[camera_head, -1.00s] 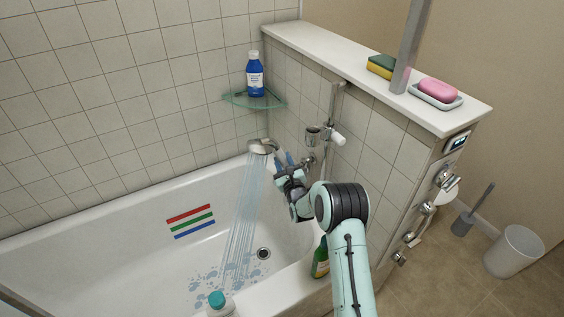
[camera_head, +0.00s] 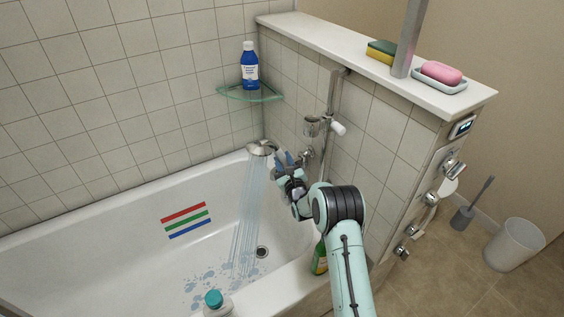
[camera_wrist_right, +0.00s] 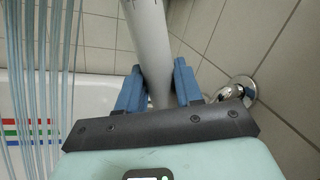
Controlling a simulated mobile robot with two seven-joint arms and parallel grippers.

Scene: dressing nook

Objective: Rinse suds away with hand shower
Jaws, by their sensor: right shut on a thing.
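The hand shower (camera_head: 261,149) is held above the tub's far right end, its head tilted down with water streaming from it. My right gripper (camera_head: 284,162) is shut on its handle; the right wrist view shows the white handle (camera_wrist_right: 149,45) between the blue fingers (camera_wrist_right: 152,88). The water jets (camera_head: 248,215) fall to the tub floor. Bluish suds patches (camera_head: 205,285) lie on the floor of the white bathtub (camera_head: 100,235), left of the drain (camera_head: 262,252). My left gripper is not in view.
A blue bottle (camera_head: 249,70) stands on a glass corner shelf (camera_head: 250,96). A green bottle (camera_head: 319,258) and a teal-capped bottle (camera_head: 214,301) are near the tub's front rim. Pink soap (camera_head: 441,72) and a sponge (camera_head: 381,50) sit on the ledge (camera_head: 320,45).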

